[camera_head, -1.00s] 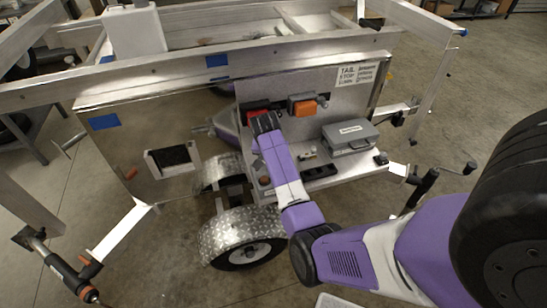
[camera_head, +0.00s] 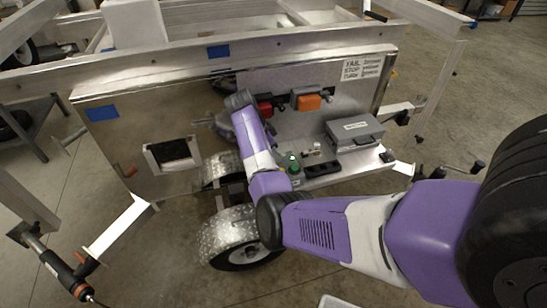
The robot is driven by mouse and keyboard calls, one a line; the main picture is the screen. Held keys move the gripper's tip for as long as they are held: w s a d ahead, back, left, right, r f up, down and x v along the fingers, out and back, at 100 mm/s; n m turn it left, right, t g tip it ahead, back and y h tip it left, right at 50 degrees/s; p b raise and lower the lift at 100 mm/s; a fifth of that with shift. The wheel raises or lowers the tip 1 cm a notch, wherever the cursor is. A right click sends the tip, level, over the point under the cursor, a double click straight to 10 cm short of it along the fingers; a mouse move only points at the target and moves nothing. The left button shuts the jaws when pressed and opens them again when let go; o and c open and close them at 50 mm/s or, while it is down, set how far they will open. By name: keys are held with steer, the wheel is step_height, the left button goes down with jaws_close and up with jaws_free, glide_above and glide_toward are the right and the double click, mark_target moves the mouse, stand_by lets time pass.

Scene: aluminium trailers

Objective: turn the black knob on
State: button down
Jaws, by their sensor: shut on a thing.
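My arm reaches in from the right and bends up across the aluminium trailer panel (camera_head: 130,130). My gripper (camera_head: 203,121) points left from the wrist, close to the shiny panel face. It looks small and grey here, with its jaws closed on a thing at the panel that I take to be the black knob. The knob itself is not clearly visible; the fingers and reflections hide it. A red box (camera_head: 264,104) and an orange box (camera_head: 309,102) are on the panel right of my wrist.
A grey case (camera_head: 354,133) sits on the shelf at right. A green-topped thing (camera_head: 291,161) and small parts stand left of it. Below are the trailer wheel and checkered fender (camera_head: 228,225). A framed opening (camera_head: 172,153) is left.

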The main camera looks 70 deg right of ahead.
steer(key=shift+w+d+m+y+b, duration=0.1)
steer(key=shift+m+y+b, duration=0.2)
steer(key=shift+m+b, duration=0.45)
steer(key=shift+m, duration=0.35)
steer(key=shift+g, duration=0.3)
steer(key=c, duration=1.1)
jaws_free()
steer(key=shift+o, duration=0.2)
steer(key=v, duration=0.7)
steer(key=shift+r, duration=0.35)
